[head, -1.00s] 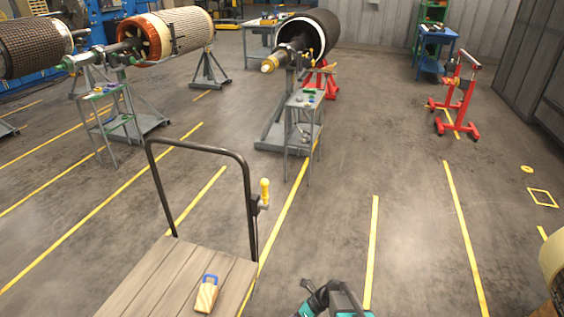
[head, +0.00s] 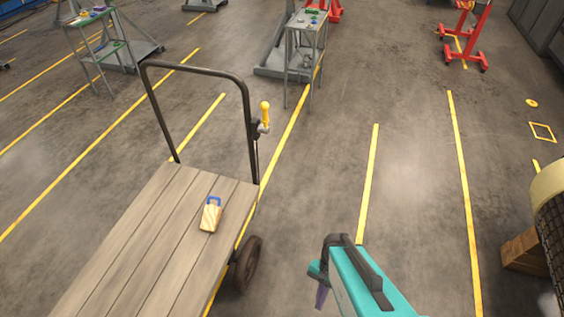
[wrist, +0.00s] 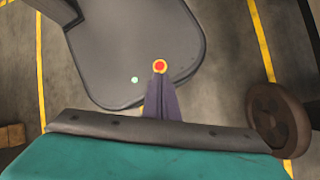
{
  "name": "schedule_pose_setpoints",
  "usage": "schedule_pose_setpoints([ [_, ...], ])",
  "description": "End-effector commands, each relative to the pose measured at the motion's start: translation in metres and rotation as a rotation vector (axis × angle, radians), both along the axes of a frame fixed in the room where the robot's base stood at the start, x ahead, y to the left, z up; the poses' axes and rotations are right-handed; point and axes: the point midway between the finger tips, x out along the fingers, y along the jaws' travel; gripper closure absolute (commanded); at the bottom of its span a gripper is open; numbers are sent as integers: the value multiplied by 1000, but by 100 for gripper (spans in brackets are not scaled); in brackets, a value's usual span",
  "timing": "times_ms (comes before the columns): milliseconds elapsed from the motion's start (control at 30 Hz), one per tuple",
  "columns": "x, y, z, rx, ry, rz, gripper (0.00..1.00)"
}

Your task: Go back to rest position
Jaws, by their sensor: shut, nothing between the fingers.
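My gripper (head: 320,302) shows in the head view at the bottom, right of the cart, pointing down at the end of my teal and dark arm. It is apart from the cart. In the wrist view its purple-grey fingers (wrist: 160,98) are together, with nothing between them.
A wooden-decked cart (head: 130,250) with a black handle stands left of my arm. A dark wheel (head: 246,264) is close by. A round-ended part (head: 548,190) stands right.

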Motion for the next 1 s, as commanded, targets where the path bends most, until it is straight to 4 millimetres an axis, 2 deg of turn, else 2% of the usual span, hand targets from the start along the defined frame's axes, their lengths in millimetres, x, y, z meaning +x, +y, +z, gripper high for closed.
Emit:
schedule_pose_setpoints([
  [233,-5,-28,4,66,-49,341,100],
  [433,-2,-36,2,144,-71,539,100],
  [633,-1,-35,2,188,-78,614,100],
  [1000,-1,-35,2,191,-78,616,100],
])
